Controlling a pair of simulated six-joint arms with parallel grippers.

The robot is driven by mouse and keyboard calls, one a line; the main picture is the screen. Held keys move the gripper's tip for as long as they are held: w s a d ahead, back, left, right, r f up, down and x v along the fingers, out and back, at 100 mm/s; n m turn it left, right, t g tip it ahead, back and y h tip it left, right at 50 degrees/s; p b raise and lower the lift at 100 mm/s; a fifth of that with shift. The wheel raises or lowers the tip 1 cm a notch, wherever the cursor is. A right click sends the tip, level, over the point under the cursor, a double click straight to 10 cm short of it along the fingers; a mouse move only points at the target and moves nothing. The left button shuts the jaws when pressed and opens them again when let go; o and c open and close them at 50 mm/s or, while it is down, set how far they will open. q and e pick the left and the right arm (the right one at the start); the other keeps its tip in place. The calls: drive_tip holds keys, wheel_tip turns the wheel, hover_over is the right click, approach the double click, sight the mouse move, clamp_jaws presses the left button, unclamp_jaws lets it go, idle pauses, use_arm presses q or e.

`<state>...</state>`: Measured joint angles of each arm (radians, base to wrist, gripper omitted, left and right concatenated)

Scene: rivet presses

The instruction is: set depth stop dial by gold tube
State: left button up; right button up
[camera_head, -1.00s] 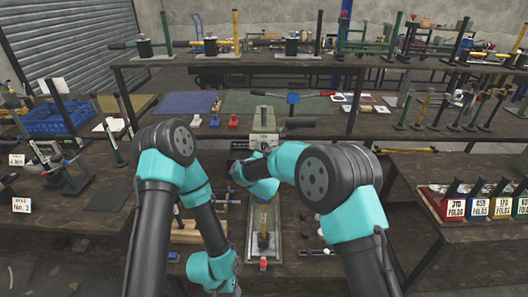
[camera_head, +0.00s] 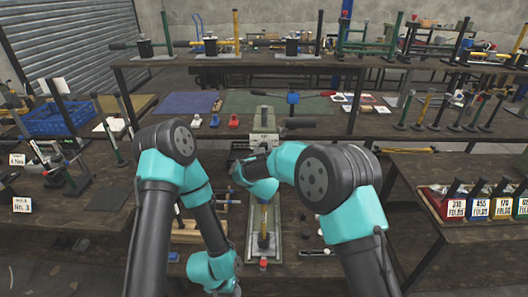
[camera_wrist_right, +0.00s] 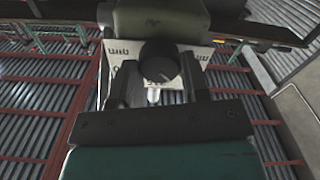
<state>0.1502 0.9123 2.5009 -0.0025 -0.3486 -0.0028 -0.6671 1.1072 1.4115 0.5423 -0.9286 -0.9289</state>
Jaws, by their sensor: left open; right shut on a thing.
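The depth stop dial (camera_wrist_right: 157,61) is a round black knob on a pale scale plate (camera_wrist_right: 118,58), seen in the right wrist view. My right gripper (camera_wrist_right: 158,80) has its fingers on either side of the dial and is shut on it. In the head view this gripper (camera_head: 238,170) is at the front of the grey-green press (camera_head: 263,120), partly hidden by my arm. A gold tube (camera_head: 264,218) shows above the press's pale base channel. My left gripper (camera_head: 230,287) is low in the head view, open; its fingertips are not clear.
A red piece (camera_head: 263,264) is at the channel's front end. Small dark and white parts lie right of the channel. A blue bin (camera_head: 60,120) stands at left. Labelled bins (camera_head: 478,208) stand on the right bench. A blue-hubbed handle (camera_head: 293,98) is behind the press.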

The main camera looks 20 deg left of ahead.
drive_tip(key=shift+n, duration=1.6)
drive_tip(key=o, duration=0.9)
drive_tip(key=shift+o, duration=0.2)
drive_tip(key=shift+s, duration=0.1)
drive_tip(key=v, duration=1.7)
drive_tip(key=shift+s+f, duration=0.1)
